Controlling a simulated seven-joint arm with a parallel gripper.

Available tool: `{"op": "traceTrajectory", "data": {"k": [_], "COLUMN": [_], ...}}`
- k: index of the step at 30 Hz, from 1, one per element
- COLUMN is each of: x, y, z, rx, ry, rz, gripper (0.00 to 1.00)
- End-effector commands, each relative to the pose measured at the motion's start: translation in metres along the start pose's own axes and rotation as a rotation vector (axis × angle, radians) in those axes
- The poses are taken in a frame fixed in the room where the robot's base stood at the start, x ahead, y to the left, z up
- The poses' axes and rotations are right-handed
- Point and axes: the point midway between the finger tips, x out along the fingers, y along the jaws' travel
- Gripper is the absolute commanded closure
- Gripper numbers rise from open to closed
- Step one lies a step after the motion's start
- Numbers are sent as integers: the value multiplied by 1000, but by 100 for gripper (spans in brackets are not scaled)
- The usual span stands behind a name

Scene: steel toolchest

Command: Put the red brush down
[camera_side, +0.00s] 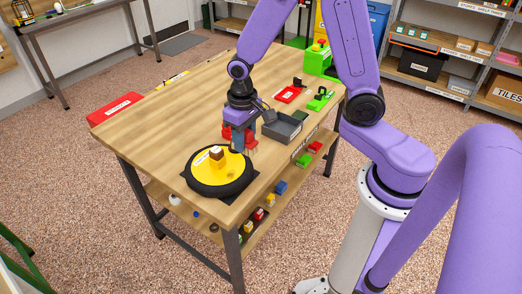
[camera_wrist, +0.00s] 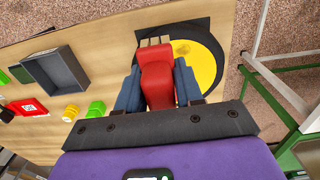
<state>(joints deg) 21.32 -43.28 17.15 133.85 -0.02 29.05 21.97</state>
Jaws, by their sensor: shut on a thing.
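My gripper (camera_side: 237,143) is shut on the red brush (camera_wrist: 157,82), which sits between its blue-grey fingers. In the wrist view the brush's pale tip (camera_wrist: 150,42) points away from the wrist, towards the tabletop (camera_wrist: 105,45). In the side view red parts of the brush (camera_side: 250,143) show beside the fingers, just behind and right of the wheel. The fingers hide part of the brush. I cannot tell whether it touches the table.
A grey tray (camera_side: 282,127) stands right of my gripper. A red box (camera_side: 115,108) lies far left. The tabletop's left-middle is clear.

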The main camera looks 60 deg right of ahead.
Motion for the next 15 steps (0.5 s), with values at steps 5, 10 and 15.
{"op": "traceTrajectory", "data": {"k": [5, 10, 15], "x": [-3, -4, -5], "y": [39, 70, 95], "z": [23, 48, 74], "rx": [4, 4, 3], "ry": [2, 1, 1], "rz": [-1, -1, -1], "gripper": [93, 93, 93]}}
